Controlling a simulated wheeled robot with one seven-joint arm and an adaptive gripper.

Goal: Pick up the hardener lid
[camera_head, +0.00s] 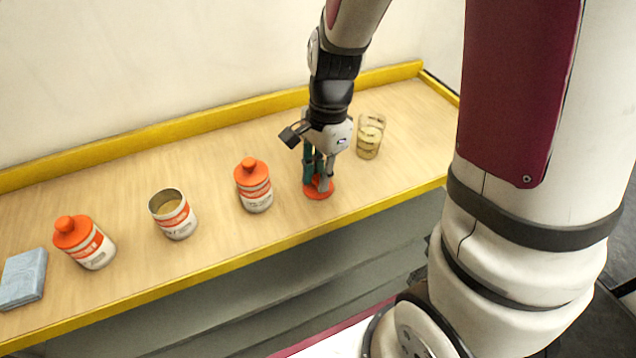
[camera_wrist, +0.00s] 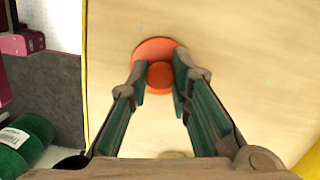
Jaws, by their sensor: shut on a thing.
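The hardener lid is an orange disc with a round raised knob. In the head view the lid (camera_head: 319,190) lies at table height between a lidded can and a clear glass, partly hidden by my fingers. In the wrist view the lid (camera_wrist: 152,48) is seen from above, with its knob between my fingertips. My gripper (camera_head: 319,180) points down over it and is shut on the knob; it also shows in the wrist view (camera_wrist: 160,78). I cannot tell whether the lid touches the table. An open can (camera_head: 181,222) without a lid stands further left, with pale content inside.
A lidded orange-and-white can (camera_head: 257,196) stands close left of my gripper. Another lidded can (camera_head: 95,251) and a folded blue cloth (camera_head: 22,281) are further left. The clear glass (camera_head: 370,142) stands right of my wrist. A yellow edge (camera_head: 240,259) runs along the wooden table's front.

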